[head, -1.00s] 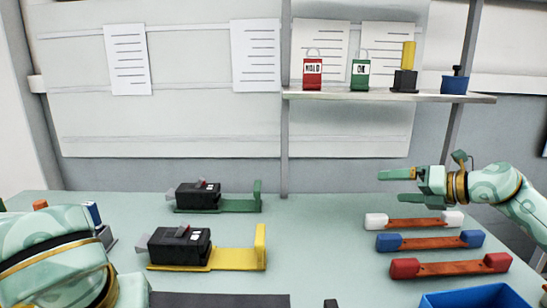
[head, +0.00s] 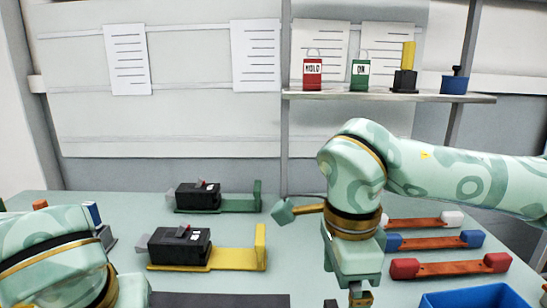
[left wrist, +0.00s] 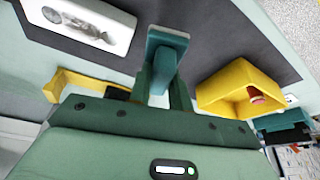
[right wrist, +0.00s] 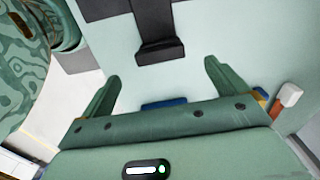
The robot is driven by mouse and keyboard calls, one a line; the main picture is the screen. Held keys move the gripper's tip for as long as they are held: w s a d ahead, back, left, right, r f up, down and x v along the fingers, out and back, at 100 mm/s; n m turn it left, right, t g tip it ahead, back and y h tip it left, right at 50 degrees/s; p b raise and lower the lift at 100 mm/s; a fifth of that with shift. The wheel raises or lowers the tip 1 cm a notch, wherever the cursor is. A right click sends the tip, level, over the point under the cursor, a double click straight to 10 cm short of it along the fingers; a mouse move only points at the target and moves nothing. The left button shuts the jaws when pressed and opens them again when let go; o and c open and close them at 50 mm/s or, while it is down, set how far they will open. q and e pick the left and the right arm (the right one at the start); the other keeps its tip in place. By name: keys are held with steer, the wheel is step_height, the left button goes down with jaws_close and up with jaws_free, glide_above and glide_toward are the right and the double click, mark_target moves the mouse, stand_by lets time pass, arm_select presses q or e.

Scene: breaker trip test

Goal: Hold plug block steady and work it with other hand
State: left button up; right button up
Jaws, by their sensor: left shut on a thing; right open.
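In the left wrist view my left gripper (left wrist: 166,88) is shut on a teal piece (left wrist: 166,45) with a flat, wider end, standing out over a dark mat (left wrist: 215,30). I cannot tell for sure whether this piece is the plug block. My left fingertips are outside the head view. In the right wrist view my right gripper (right wrist: 162,80) is open and empty, with a dark bar-shaped piece (right wrist: 158,40) beyond the gap between its fingers. In the head view the right hand points down near the bottom edge, its fingertips not clearly shown.
Yellow pieces (left wrist: 240,88) flank my left fingers. Black breaker-like blocks sit on a green holder (head: 240,203) and a yellow holder (head: 235,258). Bars with white, blue and red ends (head: 450,267) lie right, near a blue tray (head: 475,298). Tags stand on a shelf (head: 390,96).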

step_height(320, 180, down, 10)
steer(key=shift+f, duration=0.1)
stand_by(0.4)
steer(key=c, duration=1.4)
